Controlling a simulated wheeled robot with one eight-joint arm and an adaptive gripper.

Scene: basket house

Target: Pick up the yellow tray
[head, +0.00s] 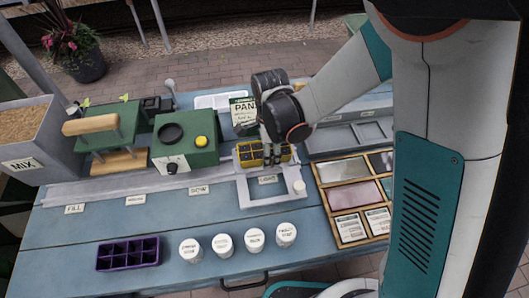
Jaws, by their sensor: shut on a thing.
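The yellow tray (247,155), a small block with dark cells, sits at the middle of the blue table beside the green machine. My gripper (272,158) reaches down from above right and is shut on the yellow tray. The fingers cover part of the tray's right side. I cannot tell whether the tray is touching the surface under it.
A pale square frame (262,203) lies just in front. The green machine (186,138) stands left, a wooden compartment box (322,200) right. Several white jars (254,240) and a purple tray (128,254) line the front. Blue tabletop (110,222) is bare at front left.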

